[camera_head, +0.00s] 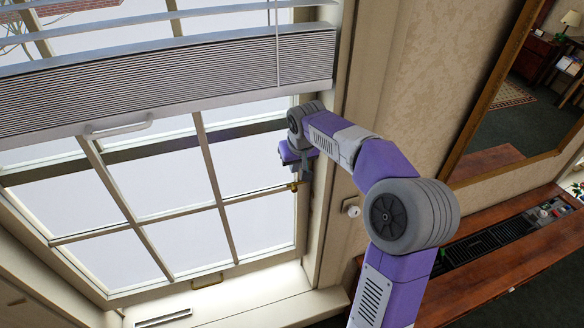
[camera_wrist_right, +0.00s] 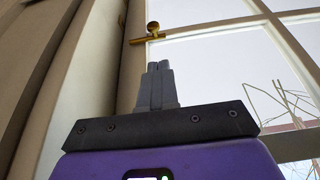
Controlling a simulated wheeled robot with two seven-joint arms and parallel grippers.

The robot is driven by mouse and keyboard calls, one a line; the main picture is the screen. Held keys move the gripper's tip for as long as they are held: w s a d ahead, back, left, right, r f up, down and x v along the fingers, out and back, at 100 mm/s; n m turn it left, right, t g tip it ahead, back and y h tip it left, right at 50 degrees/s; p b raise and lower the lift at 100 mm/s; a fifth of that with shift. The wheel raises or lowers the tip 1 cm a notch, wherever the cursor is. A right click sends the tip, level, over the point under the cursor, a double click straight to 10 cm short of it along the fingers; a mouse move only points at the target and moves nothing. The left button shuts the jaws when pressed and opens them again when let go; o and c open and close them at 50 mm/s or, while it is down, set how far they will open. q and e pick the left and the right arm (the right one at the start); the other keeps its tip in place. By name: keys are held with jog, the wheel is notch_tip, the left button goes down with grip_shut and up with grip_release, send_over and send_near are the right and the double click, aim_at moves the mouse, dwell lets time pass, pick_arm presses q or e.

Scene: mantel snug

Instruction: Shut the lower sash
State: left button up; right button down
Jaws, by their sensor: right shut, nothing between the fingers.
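The lower sash (camera_head: 145,225) is a cream-framed, multi-pane window sash below the blind in the head view. A small brass handle (camera_head: 208,281) sits on its bottom rail. A brass catch (camera_head: 293,187) is at its right edge; it also shows in the wrist view (camera_wrist_right: 151,33), above my fingertips. My right gripper (camera_head: 306,177) is beside the right side of the window, close to the catch. In the wrist view its fingers (camera_wrist_right: 159,66) are together and empty, with a visible gap to the catch. I cannot tell how far the sash stands open. My left gripper is not in view.
A pleated blind (camera_head: 170,80) with a pale handle (camera_head: 120,127) covers the upper part; its cord (camera_head: 277,45) hangs at right. A sill (camera_head: 235,303) runs below. A wooden-framed mirror (camera_head: 520,100) and wooden surface (camera_head: 500,255) are to the right. A white knob (camera_head: 351,208) is on the casing.

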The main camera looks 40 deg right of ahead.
aim_at(290, 185)
jog(key=x, duration=0.9)
jog(key=shift+w+a+f, duration=0.1)
jog(key=shift+f, duration=0.1)
jog(key=f+b, duration=0.6)
jog(key=f, duration=0.2)
jog(key=f+b, duration=0.6)
jog(key=f, duration=0.3)
jog(key=shift+s+a+f, duration=0.1)
jog(key=shift+s+f, duration=0.1)
jog(key=shift+s, duration=0.05)
jog(key=d+p+v, duration=0.1)
jog(key=p+v, duration=0.4)
jog(key=v, duration=0.5)
jog(key=shift+a+r, duration=0.4)
